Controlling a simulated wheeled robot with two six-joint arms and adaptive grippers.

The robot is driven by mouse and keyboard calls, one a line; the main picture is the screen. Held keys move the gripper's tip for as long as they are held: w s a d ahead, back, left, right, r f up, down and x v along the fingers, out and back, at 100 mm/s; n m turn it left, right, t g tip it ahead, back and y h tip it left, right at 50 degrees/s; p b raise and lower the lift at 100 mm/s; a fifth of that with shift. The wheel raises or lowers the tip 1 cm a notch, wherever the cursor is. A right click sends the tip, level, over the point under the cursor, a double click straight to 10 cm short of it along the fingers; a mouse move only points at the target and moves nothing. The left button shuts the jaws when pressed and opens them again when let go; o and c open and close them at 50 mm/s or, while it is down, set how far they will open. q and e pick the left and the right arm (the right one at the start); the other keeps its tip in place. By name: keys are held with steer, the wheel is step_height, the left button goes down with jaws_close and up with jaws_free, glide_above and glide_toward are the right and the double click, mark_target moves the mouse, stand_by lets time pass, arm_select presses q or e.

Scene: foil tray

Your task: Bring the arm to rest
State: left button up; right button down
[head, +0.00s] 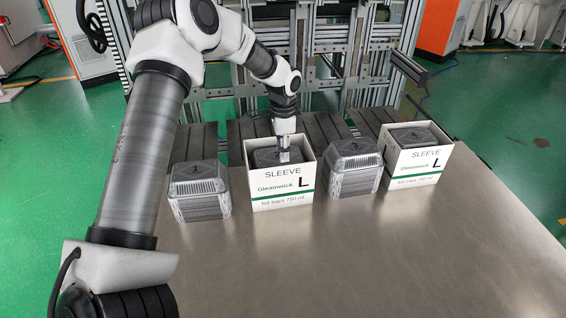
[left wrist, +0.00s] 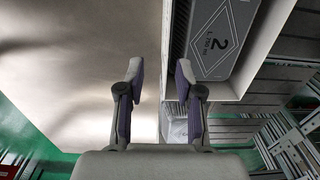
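A white sleeve box marked L (head: 282,188) stands left of centre on the table with a dark foil tray stack (head: 263,157) inside. A second white sleeve box (head: 416,166) at the right also holds trays (head: 411,137). Two foil tray stacks stand outside the boxes, one at the left (head: 200,191) and one between the boxes (head: 352,168). My left gripper (head: 284,156) points down at the left box's opening. My right gripper is out of view.
The metal table (head: 360,255) is clear in front of the boxes and stacks. Dark slats (head: 325,128) and a metal frame (head: 320,65) stand behind. Orange and white machines (head: 438,27) stand farther back on the green floor.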

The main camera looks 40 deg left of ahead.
arm_select(q)
steer(key=shift+r, duration=0.75)
